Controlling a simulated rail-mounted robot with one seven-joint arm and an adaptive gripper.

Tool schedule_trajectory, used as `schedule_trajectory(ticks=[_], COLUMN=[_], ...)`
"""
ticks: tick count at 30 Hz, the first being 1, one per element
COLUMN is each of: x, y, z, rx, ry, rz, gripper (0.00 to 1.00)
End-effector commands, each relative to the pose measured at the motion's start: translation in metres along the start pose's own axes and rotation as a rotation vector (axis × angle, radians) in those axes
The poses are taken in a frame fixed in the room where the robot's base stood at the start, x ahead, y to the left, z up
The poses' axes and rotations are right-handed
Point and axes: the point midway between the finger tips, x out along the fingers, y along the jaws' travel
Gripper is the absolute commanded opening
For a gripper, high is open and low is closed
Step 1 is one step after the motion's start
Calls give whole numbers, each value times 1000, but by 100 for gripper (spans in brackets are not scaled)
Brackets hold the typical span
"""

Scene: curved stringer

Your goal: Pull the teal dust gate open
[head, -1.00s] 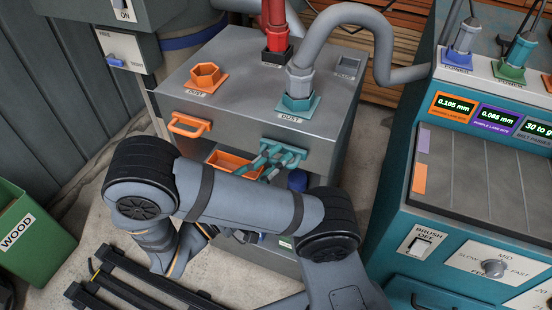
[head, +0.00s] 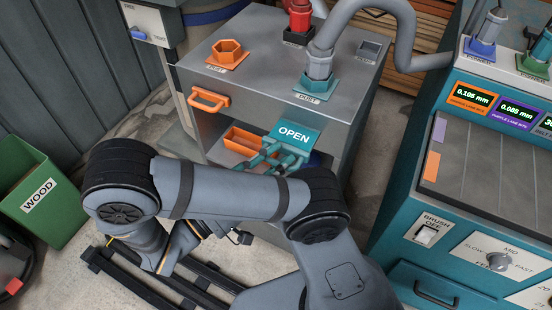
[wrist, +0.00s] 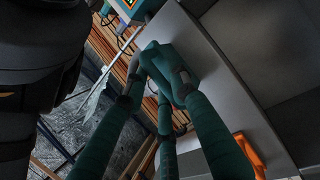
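The teal dust gate (head: 293,133) shows in the head view as a flat plate marked OPEN, sticking out of the front of the grey cabinet. My gripper (head: 277,155) has teal fingers at the gate's front edge, below the plate. In the wrist view my gripper's fingers (wrist: 165,68) come together at the gate's front, close against the grey cabinet face. They appear shut on its teal handle, though the handle is mostly hidden by the fingers. My arm hides the area below.
An orange handle (head: 208,99) is on the cabinet's (head: 270,80) left front, above an open orange tray (head: 245,141). Orange and teal dust ports sit on top, a grey hose on the teal one. A teal machine (head: 450,220) stands right; a green WOOD bin (head: 40,200) stands left.

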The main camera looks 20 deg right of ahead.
Motion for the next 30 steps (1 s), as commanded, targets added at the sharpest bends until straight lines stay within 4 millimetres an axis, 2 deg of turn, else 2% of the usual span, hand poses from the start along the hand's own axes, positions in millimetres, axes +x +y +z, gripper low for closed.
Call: schedule_trajectory(ticks=[5, 12, 16, 20, 30], x=[0, 0, -8, -29, -98], y=[0, 0, 0, 0, 0], z=[1, 1, 0, 0, 0], rx=[-1, -1, 0, 0, 0], ry=[-2, -4, -2, 0, -1], rz=[1, 1, 0, 0, -1], gripper=[36, 36, 36, 36, 36])
